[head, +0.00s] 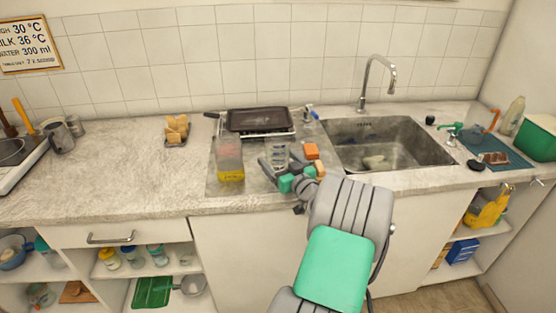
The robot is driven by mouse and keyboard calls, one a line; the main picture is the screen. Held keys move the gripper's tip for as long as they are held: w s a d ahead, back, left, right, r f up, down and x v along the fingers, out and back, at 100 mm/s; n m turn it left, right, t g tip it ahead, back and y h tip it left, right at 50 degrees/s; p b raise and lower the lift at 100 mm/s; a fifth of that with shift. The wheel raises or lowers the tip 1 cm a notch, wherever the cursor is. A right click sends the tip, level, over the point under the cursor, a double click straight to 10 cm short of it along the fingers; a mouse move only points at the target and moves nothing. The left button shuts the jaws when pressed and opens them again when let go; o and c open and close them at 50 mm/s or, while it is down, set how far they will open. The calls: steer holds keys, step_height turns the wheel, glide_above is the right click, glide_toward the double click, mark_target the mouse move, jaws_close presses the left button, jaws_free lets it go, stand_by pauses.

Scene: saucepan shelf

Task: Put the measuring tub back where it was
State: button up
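A clear tub with line markings (277,153), which looks like the measuring tub, is on or just above the grey mat area of the counter, left of the sink. My gripper (279,166) is at this tub, with dark fingers to its left and right. I cannot tell whether the fingers press on it, or whether its base touches the counter. My wrist and green-marked arm hide part of the counter's front edge.
A red and yellow container (229,160) stands close on the left. The sink (385,145) is further right. Open counter (110,175) lies left.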

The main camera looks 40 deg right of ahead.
steer(key=b+v, duration=0.1)
steer(key=v, duration=1.1)
steer(key=shift+r+b, duration=0.1)
steer(key=shift+b, duration=0.25)
